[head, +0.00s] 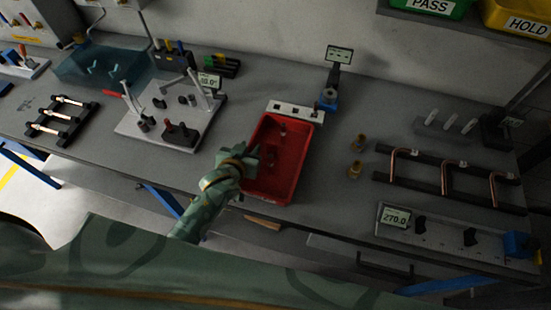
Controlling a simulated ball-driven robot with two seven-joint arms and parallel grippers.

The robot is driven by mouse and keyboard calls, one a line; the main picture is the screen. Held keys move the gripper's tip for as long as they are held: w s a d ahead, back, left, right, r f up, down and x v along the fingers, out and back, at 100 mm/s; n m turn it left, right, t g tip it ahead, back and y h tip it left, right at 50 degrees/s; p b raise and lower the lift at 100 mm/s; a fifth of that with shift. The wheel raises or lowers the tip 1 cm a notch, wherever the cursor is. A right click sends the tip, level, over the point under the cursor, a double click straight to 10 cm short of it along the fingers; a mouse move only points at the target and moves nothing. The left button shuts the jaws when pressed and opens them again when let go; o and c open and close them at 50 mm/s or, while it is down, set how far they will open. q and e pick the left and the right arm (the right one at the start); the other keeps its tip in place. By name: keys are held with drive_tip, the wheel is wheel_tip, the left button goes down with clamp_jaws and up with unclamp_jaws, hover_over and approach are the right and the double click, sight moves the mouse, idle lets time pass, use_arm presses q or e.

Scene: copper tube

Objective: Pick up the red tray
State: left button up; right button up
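The red tray (294,130) sits on the grey workbench, near the middle of the head view. It holds a few small parts that are too small to make out. My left gripper (246,158) is at the tray's left side, close against or just over its left wall. I cannot tell whether it touches the wall. The fingers are dark and small here, and their opening does not show clearly. My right gripper is not in view.
Left of the tray stands a bending fixture (170,112) with levers. A white block strip (296,111) and a small display stand (331,88) are behind the tray. To its right are brass fittings (356,168), a rack with copper tubes (446,178) and a gauge reading 270.0 (395,217).

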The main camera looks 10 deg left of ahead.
use_arm(q)
clamp_jaws()
drive_tip(key=shift+r, duration=0.1)
